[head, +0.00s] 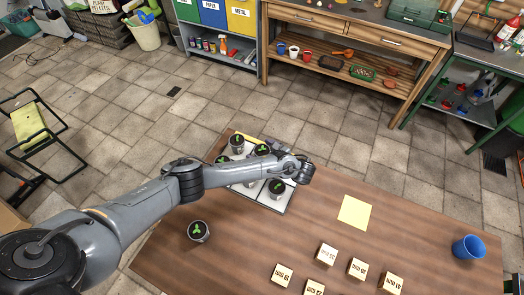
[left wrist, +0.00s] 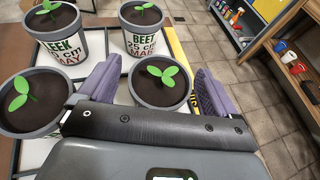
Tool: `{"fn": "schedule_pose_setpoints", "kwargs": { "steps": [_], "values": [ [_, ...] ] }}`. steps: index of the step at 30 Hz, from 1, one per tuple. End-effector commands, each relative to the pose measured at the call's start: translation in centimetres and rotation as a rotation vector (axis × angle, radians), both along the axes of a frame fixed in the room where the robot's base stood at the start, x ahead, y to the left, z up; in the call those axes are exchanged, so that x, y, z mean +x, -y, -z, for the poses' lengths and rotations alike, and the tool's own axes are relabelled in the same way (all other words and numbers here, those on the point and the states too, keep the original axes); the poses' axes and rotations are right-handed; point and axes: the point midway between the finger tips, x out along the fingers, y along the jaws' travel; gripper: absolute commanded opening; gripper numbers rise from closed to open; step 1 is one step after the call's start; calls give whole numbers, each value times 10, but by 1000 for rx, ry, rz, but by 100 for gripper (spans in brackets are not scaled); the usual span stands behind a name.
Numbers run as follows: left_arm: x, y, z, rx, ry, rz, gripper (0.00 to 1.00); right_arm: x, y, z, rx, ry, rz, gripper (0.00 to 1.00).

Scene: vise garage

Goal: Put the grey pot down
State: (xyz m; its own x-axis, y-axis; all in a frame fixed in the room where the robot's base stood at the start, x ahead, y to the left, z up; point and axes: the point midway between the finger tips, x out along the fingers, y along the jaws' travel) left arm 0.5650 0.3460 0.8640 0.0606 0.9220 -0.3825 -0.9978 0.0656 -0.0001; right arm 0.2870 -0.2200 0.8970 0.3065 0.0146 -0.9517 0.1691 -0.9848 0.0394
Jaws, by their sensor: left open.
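Grey-rimmed pots with dark soil and green seedlings stand on a white tray (head: 285,207). In the left wrist view a grey pot (left wrist: 158,98) stands upright between my open left fingers (left wrist: 158,85), with a gap visible beside it. Pots labelled LEEK (left wrist: 62,48) and BEET (left wrist: 140,42) stand behind it, and another pot (left wrist: 30,100) is to the left. In the head view my left gripper (head: 300,172) is over the tray's right side, its fingers hidden. A pot (head: 277,187) shows just below it. Another pot (head: 198,232) stands alone on the table.
The wooden table (head: 230,262) also holds a yellow sheet (head: 355,212), a blue cup (head: 468,248) and several pale labelled blocks (head: 326,254). The tabletop right of the sheet is clear. A workbench (head: 350,35) with shelves stands beyond the tiled floor.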

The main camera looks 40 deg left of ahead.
Motion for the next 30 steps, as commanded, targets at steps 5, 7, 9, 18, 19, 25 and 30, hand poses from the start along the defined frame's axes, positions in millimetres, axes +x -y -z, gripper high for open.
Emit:
{"fn": "schedule_pose_setpoints", "kwargs": {
  "steps": [5, 7, 9, 18, 19, 25, 30],
  "values": [
    [0, 0, -3, 0, 0, 0, 92, 0, 0, -2, 1, 0, 1, 43],
    [0, 3, -4, -1, 0, 1, 92, 0, 0, -2, 2, 1, 2, 43],
    [0, 10, -6, -1, 0, 1, 92, 0, -1, -2, 3, 1, 2, 43],
    [-3, 47, -28, 0, -1, 2, 92, 0, -2, -27, 11, -1, 7, 43],
    [-3, 50, -29, 0, -1, 2, 92, 0, -2, -30, 11, 0, 7, 43],
    [-4, 66, -32, 0, -1, 0, 92, 0, -2, -40, 11, 1, 7, 43],
    [-5, 69, -32, 1, -1, 0, 92, 0, -2, -40, 10, 1, 6, 43]
  ]
}}
